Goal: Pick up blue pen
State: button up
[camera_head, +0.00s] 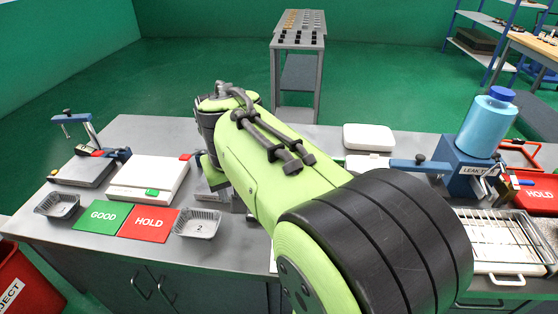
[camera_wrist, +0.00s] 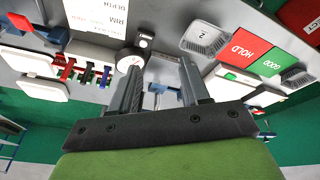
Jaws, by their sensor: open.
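I cannot identify the blue pen for certain. In the wrist view, a row of slim red, dark and blue items (camera_wrist: 85,73) lies left of my gripper and may be pens, but they are too small to tell. My gripper (camera_wrist: 161,62) is open, with its two dark fingers apart and nothing visibly held. A small blue piece (camera_wrist: 157,88) shows between the fingers, farther off; I cannot tell what it is. A round dial gauge (camera_wrist: 132,62) shows beside the left finger. In the head view my own arm hides the gripper and the middle of the bench.
The green GOOD card (camera_head: 103,216) and red HOLD card (camera_head: 149,222) lie between two foil trays (camera_head: 57,206) (camera_head: 197,224). A white scale (camera_head: 148,178) stands behind. At right are a blue leak tester (camera_head: 470,155) and wire rack (camera_head: 497,238). A white box (camera_head: 368,137) stands at the back.

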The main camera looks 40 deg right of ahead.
jog(key=w+d+r+m+g+p, duration=0.1)
jog(key=w+d+r+m+p, duration=0.1)
jog(key=w+d+p, duration=0.3)
jog(key=w+d+r+m+g+p, duration=0.1)
jog(key=w+d+r+p, duration=0.15)
jog(key=d+p, duration=0.35)
jog(key=d+f+m+g+y+p, duration=0.1)
jog(key=d+f+m+y+p, duration=0.15)
jog(key=d+p, duration=0.7)
jog(key=shift+m+h, duration=0.25)
jog(key=shift+m, duration=0.1)
jog(key=d+f, duration=0.1)
jog(key=f, duration=0.4)
jog(key=d+f+b, duration=0.1)
jog(key=f, duration=0.5)
jog(key=d+f+b, duration=0.1)
jog(key=f, duration=0.4)
jog(key=shift+w+f, duration=0.15)
jog(key=shift+w, duration=0.15)
jog(key=shift+a, duration=0.1)
grip_shut()
